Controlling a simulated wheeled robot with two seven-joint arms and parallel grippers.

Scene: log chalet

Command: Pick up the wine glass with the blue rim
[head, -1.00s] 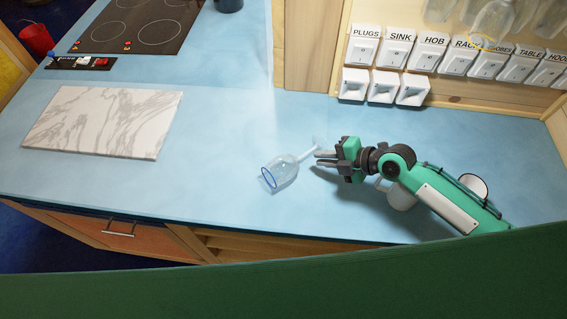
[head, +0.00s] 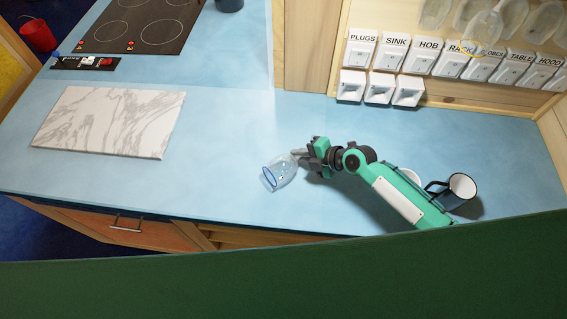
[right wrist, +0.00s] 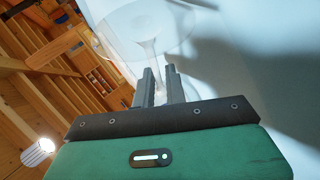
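A clear wine glass with a blue rim (head: 284,172) lies on its side on the blue worktop, its rim facing the lower left. My right gripper (head: 302,159) is at its stem end and hides the stem and foot in the head view. In the right wrist view the two fingers (right wrist: 160,82) stand either side of the clear stem (right wrist: 152,52) with only a narrow gap. I cannot tell whether both fingers touch it. Clear glass fills the area beyond the fingertips. My left gripper is out of view.
A dark-handled mug (head: 460,188) and another pale item stand behind my right forearm. A marble board (head: 110,120) and a hob (head: 140,22) are at left. Labelled switches (head: 395,52) line the back wall, with glasses above. Worktop left of the glass is clear.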

